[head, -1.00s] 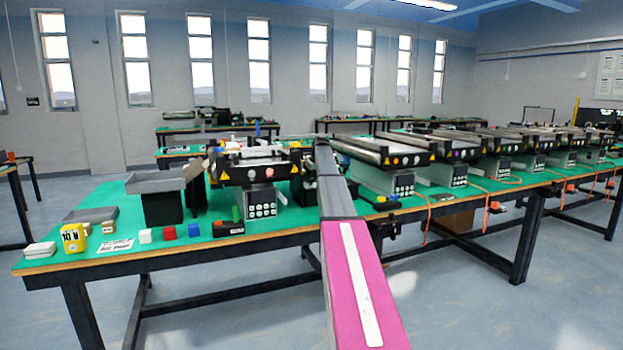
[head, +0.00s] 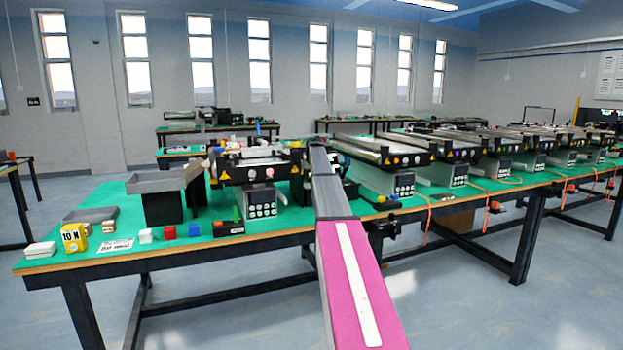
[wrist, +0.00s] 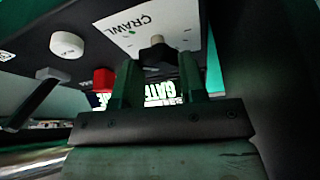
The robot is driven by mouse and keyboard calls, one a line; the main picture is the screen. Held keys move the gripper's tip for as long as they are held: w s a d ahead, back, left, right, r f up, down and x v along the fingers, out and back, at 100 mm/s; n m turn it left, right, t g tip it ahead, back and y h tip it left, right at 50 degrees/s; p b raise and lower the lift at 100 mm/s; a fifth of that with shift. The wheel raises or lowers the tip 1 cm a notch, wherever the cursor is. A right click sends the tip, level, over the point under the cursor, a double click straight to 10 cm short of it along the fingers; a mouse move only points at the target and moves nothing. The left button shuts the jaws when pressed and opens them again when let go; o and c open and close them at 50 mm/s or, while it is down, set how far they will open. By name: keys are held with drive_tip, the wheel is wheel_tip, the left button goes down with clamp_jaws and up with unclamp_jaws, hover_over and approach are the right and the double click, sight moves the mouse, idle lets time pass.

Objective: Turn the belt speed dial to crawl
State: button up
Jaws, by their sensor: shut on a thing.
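In the wrist view, the speed dial (wrist: 158,54) is a dark knob with a pale end, on a white label plate (wrist: 120,36). In the head view my arm hides the gripper and the dial.
In the wrist view, a white round button (wrist: 67,45), a red button (wrist: 103,78) and a dark lever (wrist: 30,105) lie left of my fingers. In the head view, a grey tray (head: 158,181), a yellow weight (head: 73,238) and small blocks stand left on the green bench.

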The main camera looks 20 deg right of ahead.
drive_tip(key=o, duration=0.9)
drive_tip(key=shift+o, duration=0.2)
drive_tip(key=v, duration=1)
drive_tip(key=shift+r, duration=0.4)
drive_tip(key=shift+s, duration=0.1)
